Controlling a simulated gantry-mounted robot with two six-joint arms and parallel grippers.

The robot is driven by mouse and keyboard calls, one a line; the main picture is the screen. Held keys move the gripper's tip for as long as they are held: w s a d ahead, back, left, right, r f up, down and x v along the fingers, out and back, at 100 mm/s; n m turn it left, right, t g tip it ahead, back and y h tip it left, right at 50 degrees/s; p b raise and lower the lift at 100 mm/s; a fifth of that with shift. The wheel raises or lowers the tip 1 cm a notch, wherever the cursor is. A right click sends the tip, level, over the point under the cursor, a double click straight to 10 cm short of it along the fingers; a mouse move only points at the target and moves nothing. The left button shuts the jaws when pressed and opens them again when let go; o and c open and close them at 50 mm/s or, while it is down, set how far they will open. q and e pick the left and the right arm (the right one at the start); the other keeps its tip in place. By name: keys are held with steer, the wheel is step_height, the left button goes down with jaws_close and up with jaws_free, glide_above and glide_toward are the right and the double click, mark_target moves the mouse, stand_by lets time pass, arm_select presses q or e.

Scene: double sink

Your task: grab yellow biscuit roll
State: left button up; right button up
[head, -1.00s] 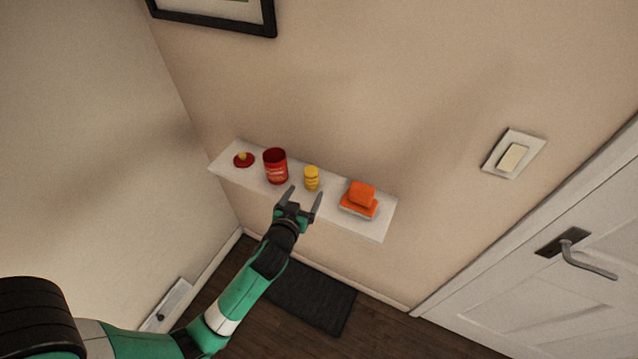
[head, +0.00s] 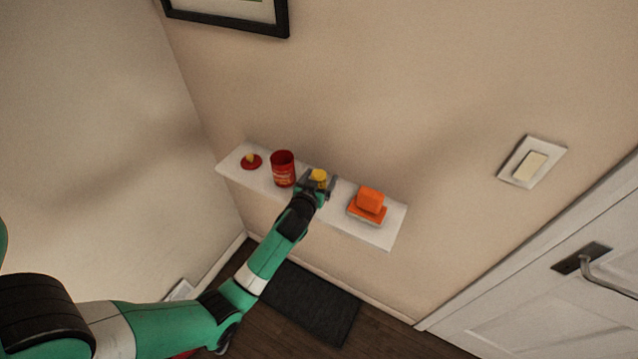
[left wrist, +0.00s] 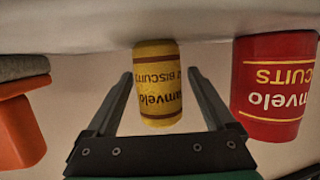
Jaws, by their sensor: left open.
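The yellow biscuit roll (head: 319,175) stands on the white wall shelf (head: 235,167). In the head view only its top part shows; my gripper hides the rest. In the left wrist view the yellow biscuit roll (left wrist: 158,85) shows with its brown lettering, upside down, between the two fingers. My left gripper (head: 317,184) is open, with a finger on each side of the roll. In the left wrist view the fingers of the left gripper (left wrist: 160,90) have visible gaps to the roll. My right gripper is not in view.
A red biscuit tin (head: 283,169) stands left of the roll, and its red lid (head: 251,161) with a yellow knob lies further left. The wall is close behind the shelf.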

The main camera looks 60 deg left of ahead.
arm_select(q)
steer(key=shift+x, duration=0.85)
steer(key=shift+d, duration=0.1)
jaws_close()
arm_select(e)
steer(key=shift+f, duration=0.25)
arm_select(q)
steer(key=shift+r, duration=0.1)
